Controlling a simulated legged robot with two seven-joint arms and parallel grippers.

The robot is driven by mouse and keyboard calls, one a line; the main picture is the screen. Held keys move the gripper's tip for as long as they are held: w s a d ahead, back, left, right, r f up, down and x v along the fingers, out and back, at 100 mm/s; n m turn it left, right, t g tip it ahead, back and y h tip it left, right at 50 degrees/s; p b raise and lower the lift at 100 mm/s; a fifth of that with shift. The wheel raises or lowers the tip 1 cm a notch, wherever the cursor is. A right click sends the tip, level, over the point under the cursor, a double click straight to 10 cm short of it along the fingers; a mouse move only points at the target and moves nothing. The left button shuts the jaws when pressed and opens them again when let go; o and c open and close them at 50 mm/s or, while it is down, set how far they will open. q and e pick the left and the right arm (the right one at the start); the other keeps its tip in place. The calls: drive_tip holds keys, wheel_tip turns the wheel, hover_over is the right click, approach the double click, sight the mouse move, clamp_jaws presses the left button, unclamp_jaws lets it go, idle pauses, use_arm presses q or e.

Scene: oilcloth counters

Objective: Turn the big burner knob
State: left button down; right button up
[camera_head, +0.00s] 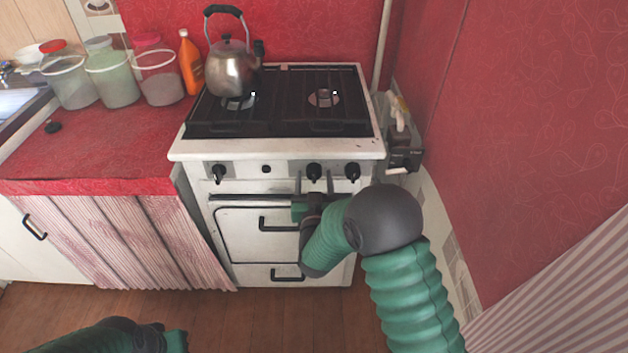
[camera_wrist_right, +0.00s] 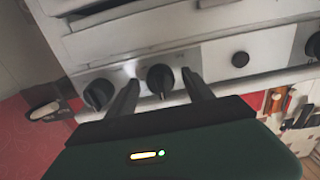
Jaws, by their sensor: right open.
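The white stove (camera_head: 275,150) has a row of black knobs along its front panel. One is a left knob (camera_head: 218,173), and two are at the right: an inner knob (camera_head: 314,171) and an outer knob (camera_head: 352,171). No marking tells me which is the big burner's. My right gripper (camera_head: 314,182) is open in front of the inner right knob. In the right wrist view, my right gripper's fingers (camera_wrist_right: 160,76) stand on either side of that knob (camera_wrist_right: 160,82), with gaps showing. My left gripper (camera_head: 175,342) is low at the left, partly cut off; its jaws are unclear.
A metal kettle (camera_head: 232,75) stands on the left burner; the right burner (camera_head: 323,97) is bare. A small round button (camera_head: 266,169) lies between the knobs. Oven handles (camera_head: 280,224) are below. A red counter (camera_head: 100,140) adjoins at left, a red wall (camera_head: 510,130) at right.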

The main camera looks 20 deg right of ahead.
drive_tip(key=shift+w, duration=0.25)
clamp_jaws()
drive_tip(key=shift+m, duration=0.4)
drive_tip(key=m+b, duration=0.2)
drive_tip(key=m, duration=0.1)
drive_tip(key=shift+f+m, duration=0.15)
drive_tip(key=shift+m, duration=0.25)
drive_tip(key=m+b, duration=0.2)
drive_tip(key=m, duration=0.2)
drive_tip(key=shift+m+b, duration=0.3)
drive_tip(key=m+b, duration=0.3)
drive_tip(key=m, duration=0.2)
drive_tip(key=shift+s+f, duration=0.1)
drive_tip(key=shift+m+b, duration=0.95)
drive_tip(key=shift+m, duration=0.75)
